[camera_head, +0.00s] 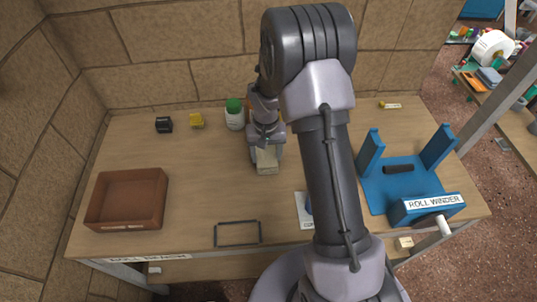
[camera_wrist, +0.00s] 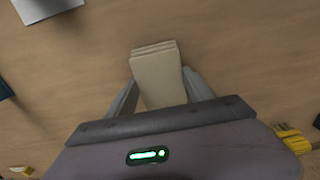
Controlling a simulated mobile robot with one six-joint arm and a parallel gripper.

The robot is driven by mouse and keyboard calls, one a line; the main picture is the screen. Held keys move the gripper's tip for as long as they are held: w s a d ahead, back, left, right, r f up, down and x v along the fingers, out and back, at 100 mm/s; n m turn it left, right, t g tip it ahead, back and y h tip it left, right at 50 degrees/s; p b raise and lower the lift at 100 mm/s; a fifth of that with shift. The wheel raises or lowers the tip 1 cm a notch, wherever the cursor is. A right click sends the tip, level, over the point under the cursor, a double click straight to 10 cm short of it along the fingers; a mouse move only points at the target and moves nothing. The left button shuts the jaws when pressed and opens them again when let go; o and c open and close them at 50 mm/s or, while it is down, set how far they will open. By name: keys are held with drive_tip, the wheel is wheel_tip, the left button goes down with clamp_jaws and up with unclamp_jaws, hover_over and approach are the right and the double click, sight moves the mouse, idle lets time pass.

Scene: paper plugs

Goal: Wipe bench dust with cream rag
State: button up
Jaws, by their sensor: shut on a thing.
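The cream rag (camera_head: 266,161) is a folded, layered block held at the middle of the wooden bench (camera_head: 200,200). It also shows in the wrist view (camera_wrist: 157,76). My gripper (camera_head: 266,153) is shut on it, with one finger on each side, as the wrist view (camera_wrist: 158,88) shows. The rag is at or just above the bench top; I cannot tell whether it touches. No dust can be made out clearly on the bench in either view.
A brown tray (camera_head: 91,213) stands at the left. A black frame outline (camera_head: 215,236) lies near the front edge. A blue roll winder (camera_head: 400,192) stands at the right. A green-lidded jar (camera_head: 235,118), a yellow item (camera_head: 197,121) and a black item (camera_head: 164,125) stand at the back.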

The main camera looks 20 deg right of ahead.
drive_tip(key=r+p, duration=0.2)
drive_tip(key=r, duration=0.1)
drive_tip(key=r+p, duration=0.1)
drive_tip(key=r, duration=0.1)
drive_tip(key=shift+w+a+r, duration=0.15)
drive_tip(key=shift+a+r, duration=0.05)
drive_tip(key=shift+a, duration=0.05)
drive_tip(key=shift+r+p, duration=1.25)
drive_tip(key=shift+r, duration=0.25)
